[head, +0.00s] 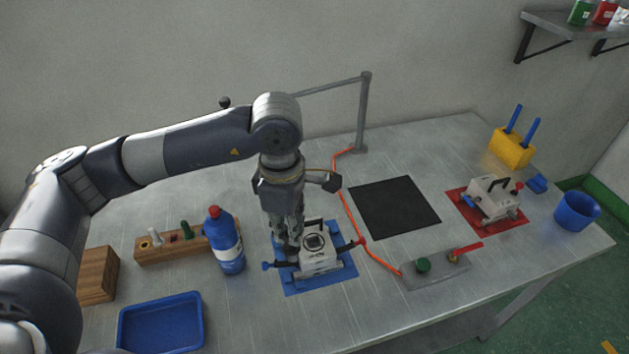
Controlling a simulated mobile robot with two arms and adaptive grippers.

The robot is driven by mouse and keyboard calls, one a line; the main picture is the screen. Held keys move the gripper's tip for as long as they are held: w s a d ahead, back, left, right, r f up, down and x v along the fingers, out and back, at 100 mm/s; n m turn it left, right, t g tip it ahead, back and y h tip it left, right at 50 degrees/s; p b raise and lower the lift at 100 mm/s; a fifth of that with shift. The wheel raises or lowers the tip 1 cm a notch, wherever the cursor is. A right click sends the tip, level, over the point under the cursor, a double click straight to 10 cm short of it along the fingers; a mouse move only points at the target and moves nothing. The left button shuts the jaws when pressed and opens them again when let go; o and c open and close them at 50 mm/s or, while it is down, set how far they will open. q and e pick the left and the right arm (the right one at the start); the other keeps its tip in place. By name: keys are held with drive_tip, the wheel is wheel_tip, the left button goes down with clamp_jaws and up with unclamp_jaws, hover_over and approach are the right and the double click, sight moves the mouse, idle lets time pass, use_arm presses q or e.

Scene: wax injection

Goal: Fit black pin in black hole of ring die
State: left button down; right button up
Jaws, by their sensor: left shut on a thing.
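The white die block with a dark ring mark (320,255) sits on the blue mat (322,286). A blue-ended pin sticks out at its left and a red-and-black one at its right. My left gripper (291,248) points down at the die's upper left edge. It is shut on a small dark thing, likely the black pin, mostly hidden by the fingers. The black hole cannot be made out, so I cannot tell whether the held thing is inside it. My right gripper is not in view.
A wooden rack (154,256) with several pegs, a blue bottle (226,245) and a blue tray (160,325) stand left. A second die (492,202) sits on a red mat (470,224). An orange cable (350,212) runs behind the first die. A black mat (394,205) is bare.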

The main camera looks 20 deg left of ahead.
use_arm(q)
drive_tip(key=n, duration=0.1)
drive_tip(key=w+n, duration=0.1)
drive_tip(key=shift+d+r+n, duration=0.1)
drive_tip(key=shift+r+n, duration=0.2)
drive_tip(key=w+d+r+n+p, duration=0.1)
drive_tip(key=w+n+p, duration=0.1)
drive_tip(key=n, duration=1.3)
drive_tip(key=w+d+r+n+p, duration=0.1)
drive_tip(key=w+r+n+p, duration=0.1)
drive_tip(key=n, duration=1.3)
drive_tip(key=w+p, duration=0.1)
drive_tip(key=w, duration=0.1)
drive_tip(key=shift+w, duration=0.3)
